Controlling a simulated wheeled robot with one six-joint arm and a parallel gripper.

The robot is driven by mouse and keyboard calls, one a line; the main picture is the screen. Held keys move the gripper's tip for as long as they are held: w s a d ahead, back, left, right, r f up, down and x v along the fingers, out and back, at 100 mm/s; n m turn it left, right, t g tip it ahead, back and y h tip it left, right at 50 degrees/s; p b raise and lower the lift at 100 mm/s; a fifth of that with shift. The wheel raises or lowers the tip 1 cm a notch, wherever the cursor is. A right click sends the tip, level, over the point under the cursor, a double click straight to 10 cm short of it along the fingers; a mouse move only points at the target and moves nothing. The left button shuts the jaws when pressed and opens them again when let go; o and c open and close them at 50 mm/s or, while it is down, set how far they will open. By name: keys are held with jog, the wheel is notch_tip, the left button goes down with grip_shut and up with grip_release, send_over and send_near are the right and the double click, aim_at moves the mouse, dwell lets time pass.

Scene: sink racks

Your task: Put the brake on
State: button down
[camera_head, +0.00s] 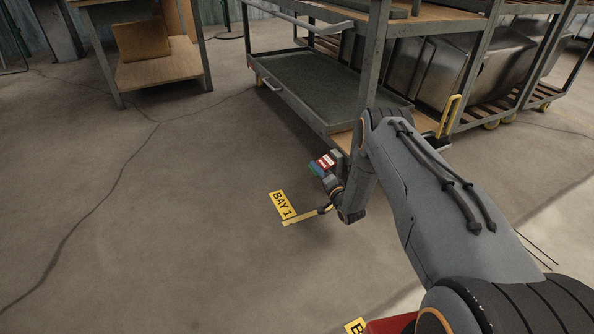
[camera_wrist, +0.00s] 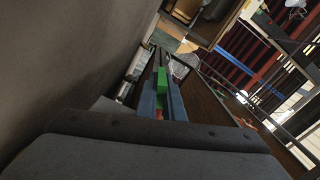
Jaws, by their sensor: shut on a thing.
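My gripper (camera_head: 323,173) is low over the floor at the foot of the near corner post of the rack cart (camera_head: 320,123). A small brake piece (camera_head: 325,161) with a red part, a white mark and some green is right at its fingertips. In the wrist view, the blue-grey fingers of my gripper (camera_wrist: 162,100) are closed on a green part of this brake piece (camera_wrist: 162,84). A bit of red shows lower between the fingers. The caster under this corner is hidden, and I cannot tell the brake's exact position.
A yellow floor label reading BAY 1 (camera_head: 282,204) lies left of my gripper. A wooden-shelved bench (camera_head: 160,70) stands at the back left. A second rack with metal sinks (camera_head: 440,72) stands at the right. The floor at the left and front is clear.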

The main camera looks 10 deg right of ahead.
jog(key=shift+s+f, duration=0.1)
jog(key=shift+f, duration=0.05)
jog(key=c, duration=1.9)
grip_release()
jog(key=shift+o, duration=0.2)
jog(key=p+v, duration=0.3)
jog(key=v, duration=0.4)
jog(key=shift+s+d+p, duration=0.2)
jog(key=shift+s+p, duration=0.15)
